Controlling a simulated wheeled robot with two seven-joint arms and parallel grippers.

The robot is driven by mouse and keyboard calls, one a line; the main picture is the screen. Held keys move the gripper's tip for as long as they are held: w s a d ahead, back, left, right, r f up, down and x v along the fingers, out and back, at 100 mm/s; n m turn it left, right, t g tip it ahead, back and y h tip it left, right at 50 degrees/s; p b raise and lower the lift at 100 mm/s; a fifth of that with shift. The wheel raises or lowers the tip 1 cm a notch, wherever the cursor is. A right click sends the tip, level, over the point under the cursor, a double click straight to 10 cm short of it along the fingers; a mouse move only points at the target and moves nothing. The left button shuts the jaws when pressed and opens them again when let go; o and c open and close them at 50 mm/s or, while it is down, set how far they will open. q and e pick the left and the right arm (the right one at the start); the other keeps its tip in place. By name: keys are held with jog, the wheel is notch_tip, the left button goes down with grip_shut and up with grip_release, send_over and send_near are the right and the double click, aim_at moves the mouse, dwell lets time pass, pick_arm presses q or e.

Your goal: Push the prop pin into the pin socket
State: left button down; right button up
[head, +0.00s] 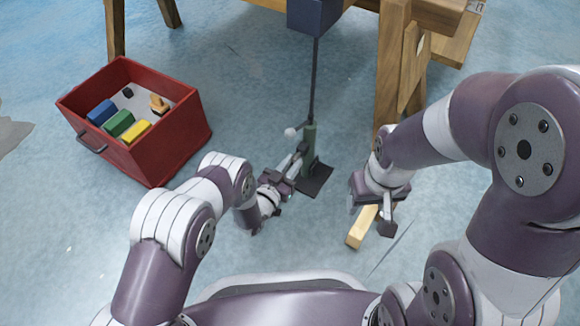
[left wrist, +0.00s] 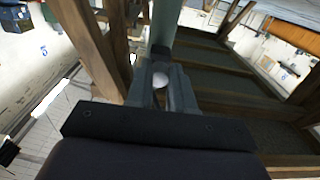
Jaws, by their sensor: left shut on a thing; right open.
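A prop stands on the floor: a green post (head: 310,145) on a dark base plate (head: 316,180), with a thin dark rod (head: 313,85) rising to a dark blue block (head: 314,14). My left gripper (head: 298,160) is low beside the post, its fingers pointing at it. In the left wrist view the fingers (left wrist: 166,88) are shut on a white round head, likely the prop pin (left wrist: 159,80), close in front of the post (left wrist: 164,28). The pin's shaft and the socket are hidden. A white knob (head: 290,132) shows left of the post.
A red box (head: 165,150) with blue, green and yellow blocks stands on the floor at the left. Wooden trestle legs (head: 390,70) rise behind my right gripper. The floor between box and prop is clear.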

pick_arm(q)
jog(key=shift+w+d+b, duration=0.3)
jog(key=shift+w, duration=0.15)
jog(key=c, duration=0.9)
grip_release()
jog(key=p+v, duration=0.7)
jog(key=v, duration=0.5)
jog(key=shift+s+a, duration=0.2)
jog(key=shift+s, duration=0.1)
